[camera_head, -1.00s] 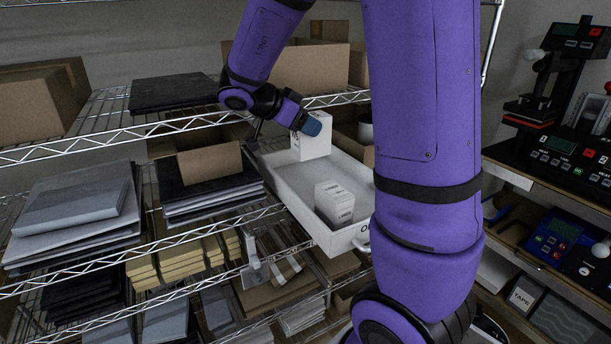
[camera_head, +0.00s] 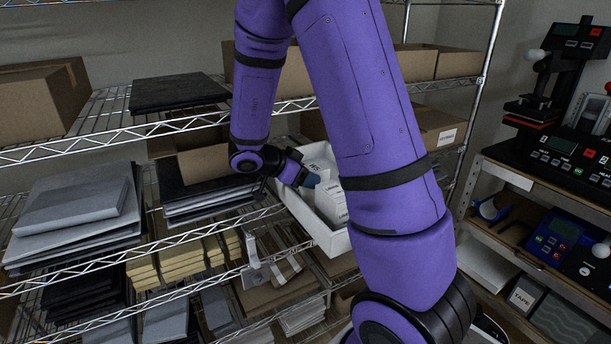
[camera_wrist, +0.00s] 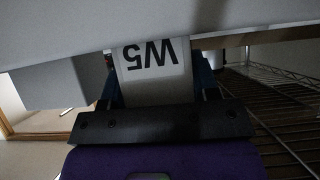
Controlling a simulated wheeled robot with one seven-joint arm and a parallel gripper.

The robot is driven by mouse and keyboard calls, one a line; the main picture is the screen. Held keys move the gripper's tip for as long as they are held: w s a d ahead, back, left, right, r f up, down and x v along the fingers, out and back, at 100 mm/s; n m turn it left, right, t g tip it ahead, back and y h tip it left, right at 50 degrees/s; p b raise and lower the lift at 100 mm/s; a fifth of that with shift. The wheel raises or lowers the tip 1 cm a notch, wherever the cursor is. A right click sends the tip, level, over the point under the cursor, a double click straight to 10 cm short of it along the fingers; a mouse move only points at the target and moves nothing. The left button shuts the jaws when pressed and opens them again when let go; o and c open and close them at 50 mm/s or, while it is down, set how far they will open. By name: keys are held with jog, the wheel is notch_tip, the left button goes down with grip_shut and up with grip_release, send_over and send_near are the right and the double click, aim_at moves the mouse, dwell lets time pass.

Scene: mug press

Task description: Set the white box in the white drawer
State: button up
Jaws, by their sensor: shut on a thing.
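The white box (camera_head: 317,160) is in my gripper (camera_head: 309,180), low inside the white drawer (camera_head: 292,204) in the head view. In the wrist view the box (camera_wrist: 155,75) shows the upside-down mark "W5" between the blue fingers of my gripper (camera_wrist: 155,88). The fingers are shut on it. My arm hides the drawer's right part and front label. Whether the box touches the drawer floor cannot be told.
Another white box or boxes (camera_head: 330,203) stand in the drawer just in front of the held one. Dark and grey stacks (camera_head: 205,190) lie on the wire shelf to the left. Cardboard boxes (camera_head: 440,128) stand behind.

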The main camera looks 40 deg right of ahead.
jog(key=shift+f, duration=0.15)
jog(key=o, duration=1.1)
jog(key=shift+o, duration=0.2)
jog(key=shift+r, duration=0.25)
jog(key=v, duration=1.2)
jog(key=shift+s, duration=0.1)
